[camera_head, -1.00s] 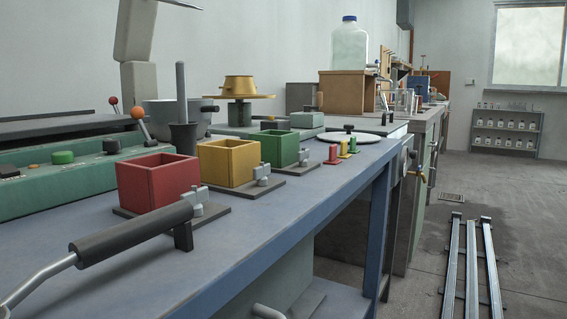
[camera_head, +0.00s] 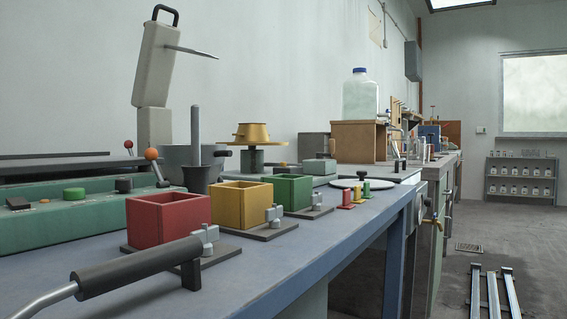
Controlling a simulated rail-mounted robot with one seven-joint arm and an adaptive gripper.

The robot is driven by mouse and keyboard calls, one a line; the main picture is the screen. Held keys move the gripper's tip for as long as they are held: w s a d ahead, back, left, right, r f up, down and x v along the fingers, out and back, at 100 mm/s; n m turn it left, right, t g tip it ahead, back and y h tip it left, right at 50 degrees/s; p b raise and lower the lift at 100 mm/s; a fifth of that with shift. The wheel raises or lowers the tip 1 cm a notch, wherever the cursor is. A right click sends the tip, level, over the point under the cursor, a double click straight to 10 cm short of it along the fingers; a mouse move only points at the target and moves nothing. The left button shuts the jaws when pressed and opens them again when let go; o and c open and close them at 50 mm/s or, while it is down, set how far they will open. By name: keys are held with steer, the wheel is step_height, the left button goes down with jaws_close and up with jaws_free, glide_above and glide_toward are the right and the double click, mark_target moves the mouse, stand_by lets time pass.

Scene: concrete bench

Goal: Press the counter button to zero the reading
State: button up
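A long green console (camera_head: 90,222) lies along the left side of the blue bench. On its top are a green button (camera_head: 74,193), a black knob or button (camera_head: 123,185) and a low black switch (camera_head: 18,203). I cannot tell whether any of these is the counter button. No counter reading can be made out. My gripper is not in this view.
Red (camera_head: 168,220), yellow (camera_head: 241,204) and green (camera_head: 293,193) open boxes stand in a row on the bench (camera_head: 300,240). A black-gripped handle (camera_head: 135,268) crosses the front left. An orange-knobbed lever (camera_head: 152,155) rises by the console.

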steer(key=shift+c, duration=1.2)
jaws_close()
